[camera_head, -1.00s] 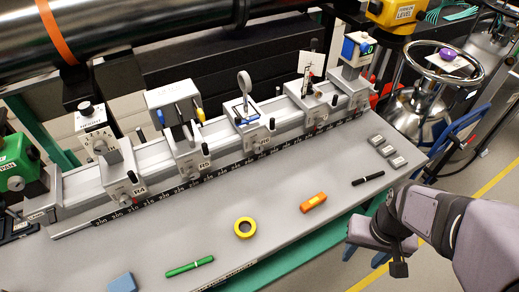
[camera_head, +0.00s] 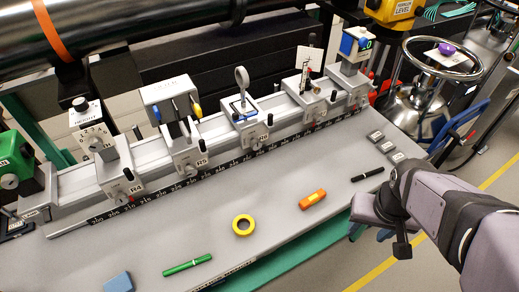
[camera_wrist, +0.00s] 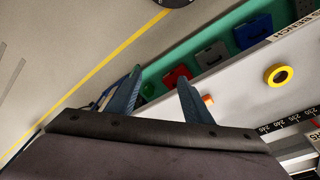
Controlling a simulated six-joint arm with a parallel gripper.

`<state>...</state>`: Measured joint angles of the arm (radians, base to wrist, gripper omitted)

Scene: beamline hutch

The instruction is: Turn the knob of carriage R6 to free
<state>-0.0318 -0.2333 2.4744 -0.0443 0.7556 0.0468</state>
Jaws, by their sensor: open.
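Several carriages sit in a row on a scaled rail on the bench. The third from the left, right of R4 (camera_head: 124,178) and R5 (camera_head: 186,158), carries a round ring holder; its small label seems to read R6 (camera_head: 248,122). A small round knob (camera_head: 242,141) is on its front face; its setting is too small to read. My gripper (camera_wrist: 160,75) is open and empty in the wrist view, its two fingers apart over the bench's front edge.
Small grey blocks (camera_head: 386,146) lie at the right end.

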